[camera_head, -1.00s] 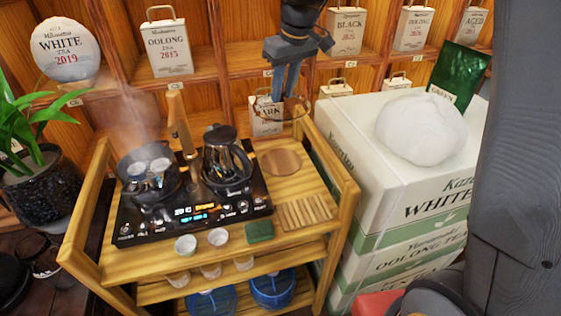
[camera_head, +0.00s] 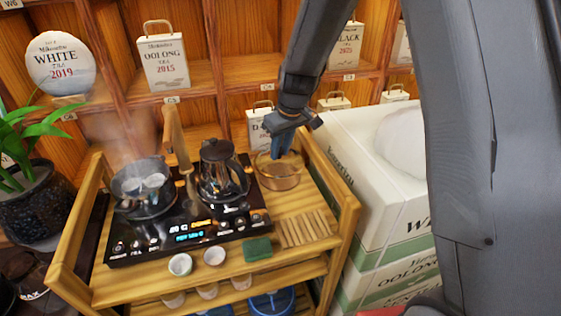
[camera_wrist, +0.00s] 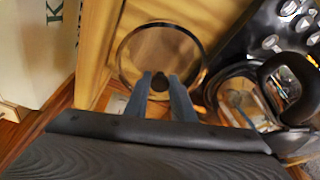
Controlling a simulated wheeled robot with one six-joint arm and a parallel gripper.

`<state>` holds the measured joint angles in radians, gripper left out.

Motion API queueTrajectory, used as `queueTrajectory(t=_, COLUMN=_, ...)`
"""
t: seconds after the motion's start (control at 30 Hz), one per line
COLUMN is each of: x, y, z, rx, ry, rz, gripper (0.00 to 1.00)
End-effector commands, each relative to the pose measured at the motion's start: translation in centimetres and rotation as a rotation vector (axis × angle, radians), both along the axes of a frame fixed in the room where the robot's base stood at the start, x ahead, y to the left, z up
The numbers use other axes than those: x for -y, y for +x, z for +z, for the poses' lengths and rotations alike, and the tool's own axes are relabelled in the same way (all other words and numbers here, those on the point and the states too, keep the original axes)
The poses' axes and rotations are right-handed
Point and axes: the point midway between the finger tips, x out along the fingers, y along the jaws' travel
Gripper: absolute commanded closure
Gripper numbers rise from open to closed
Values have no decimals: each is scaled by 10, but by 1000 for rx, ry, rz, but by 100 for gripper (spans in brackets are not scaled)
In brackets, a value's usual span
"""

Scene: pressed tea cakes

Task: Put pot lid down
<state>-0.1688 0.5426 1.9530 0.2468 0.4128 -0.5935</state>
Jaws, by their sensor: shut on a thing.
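The pot lid (camera_head: 279,178) is a clear glass disc with a dark rim and a small dark knob (camera_wrist: 160,82). My gripper (camera_head: 281,151) is shut on the knob, fingers pointing down. The lid is level at the right rear of the wooden cart top (camera_head: 305,207), over the spot of the round wooden coaster, which shows through the glass. I cannot tell whether the lid touches it. In the wrist view the lid (camera_wrist: 163,47) sits between the cart's side rail and the kettle. The open pot (camera_head: 146,204) steams on the left burner with cups inside.
A glass kettle (camera_head: 222,172) with a black lid stands close left of the lid, on the black cooktop (camera_head: 150,245). A slatted wooden mat (camera_head: 305,229), a green sponge (camera_head: 257,249) and two cups are in front. Tea boxes (camera_head: 350,165) stand right of the cart.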

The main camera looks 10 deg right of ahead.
Motion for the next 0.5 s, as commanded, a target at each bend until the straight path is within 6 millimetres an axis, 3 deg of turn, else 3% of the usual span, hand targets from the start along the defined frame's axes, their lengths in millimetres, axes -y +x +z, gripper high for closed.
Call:
queueTrajectory(t=0.27, x=0, y=0, z=-19, rx=1, ry=1, rz=-1, gripper=100)
queueTrajectory(t=0.5, x=0, y=-1, z=-51, rx=-1, ry=1, rz=-1, gripper=100)
